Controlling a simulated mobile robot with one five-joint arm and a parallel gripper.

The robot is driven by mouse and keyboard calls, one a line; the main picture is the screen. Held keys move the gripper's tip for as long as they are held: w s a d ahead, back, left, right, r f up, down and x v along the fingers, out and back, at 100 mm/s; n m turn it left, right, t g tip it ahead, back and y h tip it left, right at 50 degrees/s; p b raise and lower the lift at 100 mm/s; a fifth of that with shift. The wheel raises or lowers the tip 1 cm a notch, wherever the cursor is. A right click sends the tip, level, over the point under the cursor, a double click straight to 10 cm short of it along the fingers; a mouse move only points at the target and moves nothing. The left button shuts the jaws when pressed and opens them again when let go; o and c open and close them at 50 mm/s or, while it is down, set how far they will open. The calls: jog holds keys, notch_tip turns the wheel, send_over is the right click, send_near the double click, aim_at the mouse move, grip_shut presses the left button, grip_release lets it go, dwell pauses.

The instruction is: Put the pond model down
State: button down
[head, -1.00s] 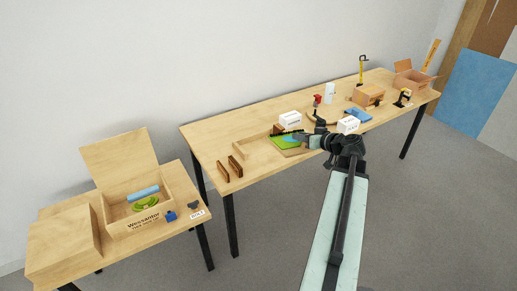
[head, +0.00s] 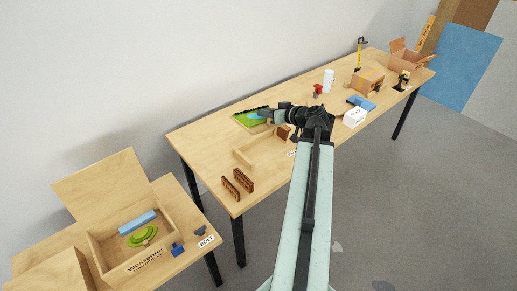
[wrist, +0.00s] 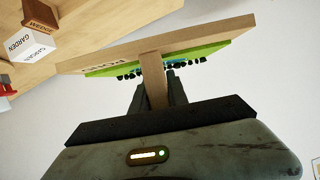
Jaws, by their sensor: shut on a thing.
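The pond model (head: 246,119) is a flat wooden board with a green top, blue water and a row of dark bushes. In the head view it is at the back edge of the long table, left of my arm. My gripper (head: 267,117) is shut on it. In the wrist view the gripper (wrist: 155,84) grips a wooden tab (wrist: 154,72) under the board (wrist: 215,36), with green and dark bushes along its edge. The board looks clear of the table there, with pale wall behind it; I cannot tell its exact height.
On the long table (head: 205,150) a wooden frame (head: 243,158) and two brown slotted pieces (head: 237,184) lie in front of the model. A white block (head: 354,117) and blue cloth-like piece (head: 361,103) are to the right. An open box (head: 100,245) stands on the lower left table.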

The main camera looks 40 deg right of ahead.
jog(key=shift+s, duration=0.1)
jog(key=shift+n+h, duration=0.6)
jog(key=shift+n, duration=0.2)
jog(key=w+d+f+b, duration=0.2)
jog(key=f+b, duration=0.8)
jog(key=w+d+f+b, duration=0.3)
jog(key=f+b, duration=0.7)
jog(key=w+d+f+b, duration=0.3)
jog(key=f+b, duration=0.7)
jog(key=shift+d, duration=0.2)
jog(key=shift+r, duration=0.25)
jog(key=shift+f, duration=0.2)
jog(key=c, duration=1.3)
grip_release()
jog(key=shift+r, duration=0.1)
